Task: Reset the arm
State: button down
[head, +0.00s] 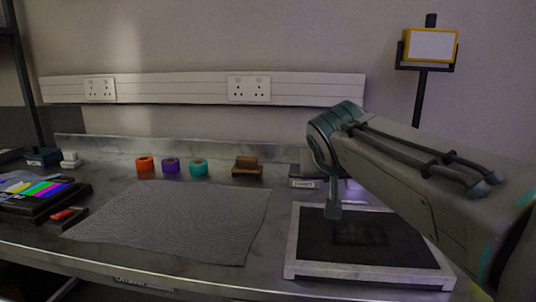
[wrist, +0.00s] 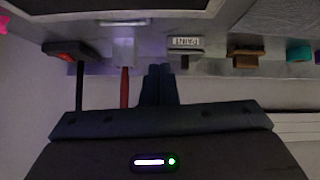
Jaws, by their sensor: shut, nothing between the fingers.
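My arm reaches in from the right in the head view, bends at a teal joint and points down. My gripper (head: 333,211) hangs over the left back part of a white-rimmed tray (head: 290,260) with a dark inside. How far above the tray it is, I cannot tell. In the wrist view the two dark fingers of my gripper (wrist: 158,70) are together with nothing between them. The tray's dark inside and pale rim show at the top of that view.
Orange (head: 145,164), purple (head: 171,165) and teal (head: 198,167) rolls and a brown block (head: 247,167) stand along the back. A grey mat (head: 175,220) lies clear. A colour-bar screen (head: 40,195) is at left. A yellow-framed panel (head: 431,45) stands on a post at right.

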jog(key=s+d+g+y+p, duration=0.2)
jog(key=s+g+p, duration=0.5)
jog(key=s+p, duration=1.3)
jog(key=r+p, duration=0.1)
jog(key=p, duration=0.1)
jog(key=shift+s+n+p, duration=0.25)
jog(key=shift+n+p, duration=0.15)
jog(key=shift+d, duration=0.1)
